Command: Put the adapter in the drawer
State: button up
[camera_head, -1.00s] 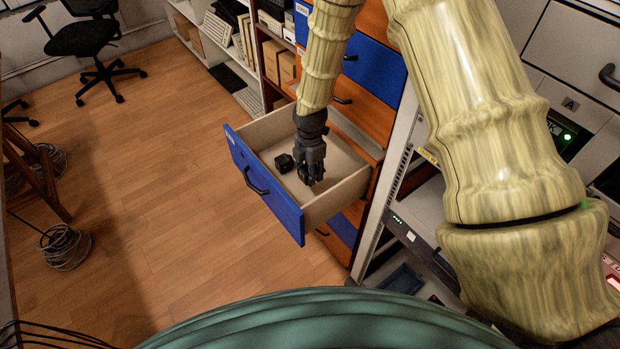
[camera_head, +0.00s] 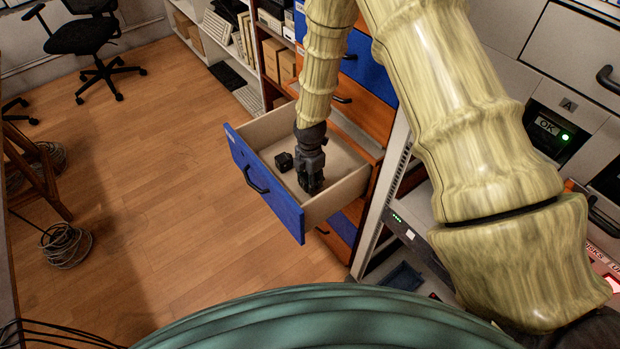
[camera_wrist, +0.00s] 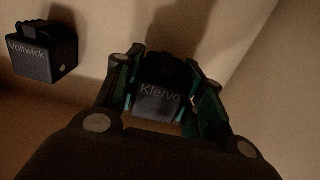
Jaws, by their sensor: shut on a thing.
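The blue-fronted drawer (camera_head: 238,160) is pulled out, with a pale inside. My gripper (camera_head: 311,186) is inside the drawer, pointing down, near its front right part. In the wrist view my gripper (camera_wrist: 160,100) is shut on a black adapter (camera_wrist: 160,94) marked "Klervo", low over the drawer floor; whether it touches the floor I cannot tell. A second black adapter (camera_head: 284,162) lies on the drawer floor to the left of my gripper. In the wrist view this second adapter (camera_wrist: 45,52) is marked "Voltwick" and stands apart from the fingers.
The orange and blue cabinet (camera_head: 375,105) stands behind the drawer. A metal rack (camera_head: 378,215) with devices is to the right. A shelf (camera_head: 215,50) with boxes and keyboards is behind. Cable coils (camera_head: 66,246) lie on the left floor; the wooden floor between is clear.

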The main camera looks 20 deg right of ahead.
jog(key=shift+f, duration=0.3)
jog(key=o, duration=1.2)
notch_tip(320, 180, up, 13)
jog(key=b, duration=0.2)
jog(key=shift+r, duration=0.15)
